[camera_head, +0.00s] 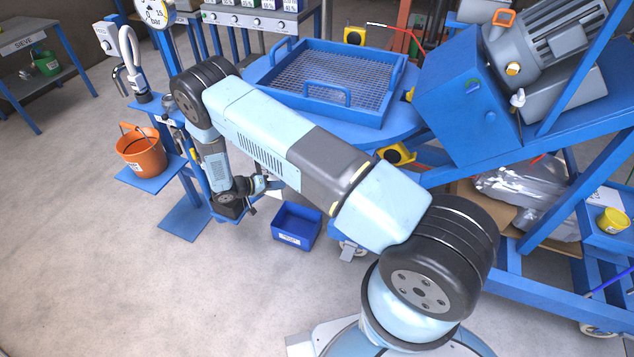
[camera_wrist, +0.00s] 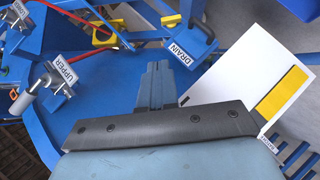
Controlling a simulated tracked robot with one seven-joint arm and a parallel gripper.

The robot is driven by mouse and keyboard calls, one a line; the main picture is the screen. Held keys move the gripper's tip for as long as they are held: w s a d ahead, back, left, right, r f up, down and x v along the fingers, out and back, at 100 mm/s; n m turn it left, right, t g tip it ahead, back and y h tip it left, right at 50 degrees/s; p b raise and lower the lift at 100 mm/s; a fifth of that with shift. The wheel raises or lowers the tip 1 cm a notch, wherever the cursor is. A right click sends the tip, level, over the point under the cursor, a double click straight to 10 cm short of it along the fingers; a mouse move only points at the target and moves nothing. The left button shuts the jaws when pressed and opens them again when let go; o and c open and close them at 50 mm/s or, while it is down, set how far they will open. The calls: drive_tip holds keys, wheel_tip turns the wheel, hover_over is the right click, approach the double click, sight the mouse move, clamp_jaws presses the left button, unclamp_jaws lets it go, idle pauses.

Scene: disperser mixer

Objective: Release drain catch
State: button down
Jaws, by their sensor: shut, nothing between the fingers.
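In the wrist view a white label reading DRAIN (camera_wrist: 185,54) is fixed to a blue block (camera_wrist: 200,42) beyond my fingertips, slightly to the right. In the head view my gripper (camera_head: 272,184) is small beside the blue stand, left of the round table; the drain label is not readable there.
A metal clamp part labelled UPPER (camera_wrist: 67,72) stands left in the wrist view. A white panel with a yellow block (camera_wrist: 281,95) lies close on the right. In the head view are a blue bin (camera_head: 297,226), an orange bucket (camera_head: 141,150) and a sieve tray (camera_head: 325,78). Floor at lower left is clear.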

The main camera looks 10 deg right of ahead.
drive_tip(key=shift+w+d+f, duration=0.1)
drive_tip(key=shift+f, duration=0.3)
drive_tip(key=x, duration=1.9)
drive_tip(key=shift+d, duration=0.3)
drive_tip(key=shift+w+f, duration=0.1)
drive_tip(key=shift+f, duration=0.05)
